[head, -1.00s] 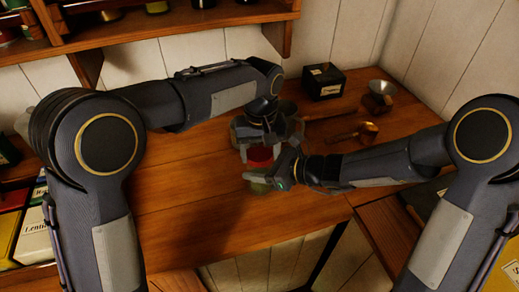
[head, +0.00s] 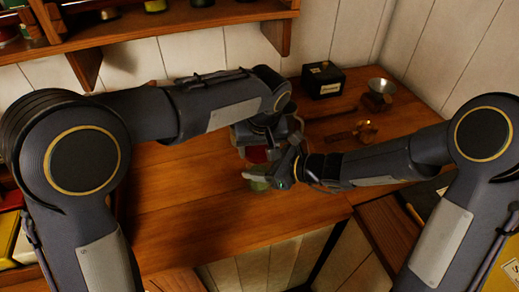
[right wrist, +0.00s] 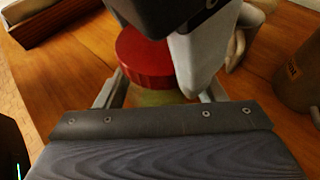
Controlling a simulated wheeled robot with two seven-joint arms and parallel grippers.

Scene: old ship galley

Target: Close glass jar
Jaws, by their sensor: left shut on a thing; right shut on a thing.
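The glass jar (head: 259,186) stands on the wooden counter, a greenish see-through body mostly covered by my right gripper (head: 268,177), which is shut on it from the right. In the right wrist view a yellow-green part of the jar (right wrist: 160,97) shows between the fingers. A red round lid (head: 256,154) is held by my left gripper (head: 257,148), which is shut on it from above. The lid also shows in the right wrist view (right wrist: 145,60), over the jar, with a left gripper finger (right wrist: 203,55) beside it. I cannot tell whether lid and jar touch.
A wooden shelf (head: 150,30) hangs above. The counter's front left is clear.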

